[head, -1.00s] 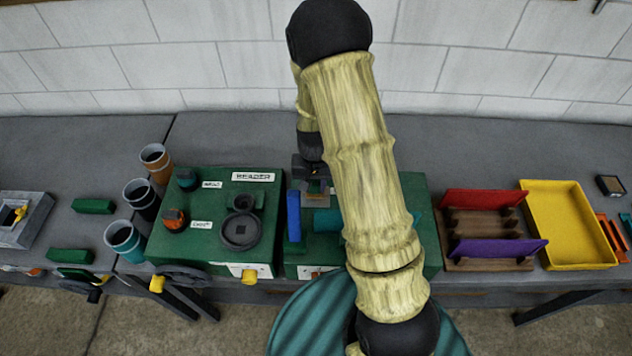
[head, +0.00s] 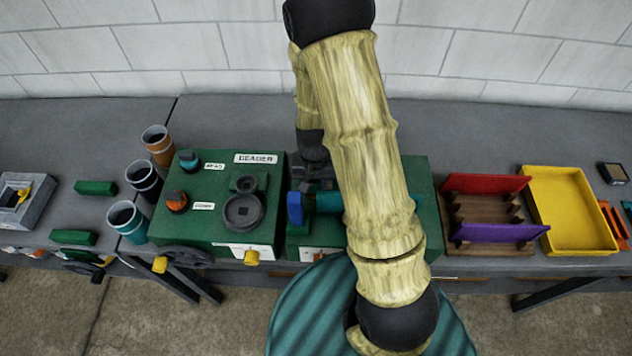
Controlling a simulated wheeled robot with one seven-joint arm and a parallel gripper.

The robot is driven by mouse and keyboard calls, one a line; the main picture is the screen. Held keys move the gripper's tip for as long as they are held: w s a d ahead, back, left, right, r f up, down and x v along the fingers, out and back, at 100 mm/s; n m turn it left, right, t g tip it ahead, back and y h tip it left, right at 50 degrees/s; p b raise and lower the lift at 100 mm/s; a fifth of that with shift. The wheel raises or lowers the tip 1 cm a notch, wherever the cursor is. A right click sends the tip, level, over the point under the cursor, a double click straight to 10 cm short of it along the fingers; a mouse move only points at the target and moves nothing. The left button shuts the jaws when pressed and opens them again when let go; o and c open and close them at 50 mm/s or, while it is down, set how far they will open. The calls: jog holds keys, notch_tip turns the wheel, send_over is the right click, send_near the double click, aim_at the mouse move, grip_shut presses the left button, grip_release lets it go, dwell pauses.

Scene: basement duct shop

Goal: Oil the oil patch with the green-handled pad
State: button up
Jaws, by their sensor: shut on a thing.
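My gripper (head: 313,184) is small and dark in the head view, over the right green machine (head: 420,215), close to a blue upright piece (head: 294,208) and a teal cylinder (head: 328,203). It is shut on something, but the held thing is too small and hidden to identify. I cannot make out the green-handled pad or the oil patch. My arm covers much of the right machine.
The left green machine (head: 222,228) has knobs and a dark round dish. Three cups (head: 128,222) stand left of it, with green blocks (head: 95,187) beyond. Right are a wooden rack (head: 488,208) with red and purple plates and a yellow tray (head: 597,235).

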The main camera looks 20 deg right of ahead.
jog(key=shift+w+a+r, duration=0.15)
jog(key=shift+w+a, duration=0.15)
jog(key=shift+a, duration=0.35)
jog(key=shift+d, duration=0.1)
jog(key=shift+w+d+p, duration=0.15)
jog(key=shift+w+d, duration=0.05)
jog(key=shift+w, duration=0.5)
jog(key=shift+w+d+p, duration=0.15)
jog(key=shift+w+d, duration=0.05)
jog(key=shift+w, duration=0.45)
jog(key=shift+w+d+p, duration=0.15)
jog(key=shift+w+d, duration=0.05)
jog(key=shift+w, duration=0.5)
jog(key=shift+w+d+f, duration=0.1)
jog(key=shift+w+d, duration=0.15)
jog(key=shift+w, duration=0.4)
jog(key=shift+w+d+f, duration=0.1)
jog(key=shift+w+d, duration=0.1)
jog(key=shift+w, duration=0.5)
jog(key=shift+w+d, duration=0.25)
jog(key=shift+w, duration=0.4)
jog(key=shift+r, duration=0.15)
jog(key=shift+r+p, duration=2.25)
jog(key=shift+r, duration=0.65)
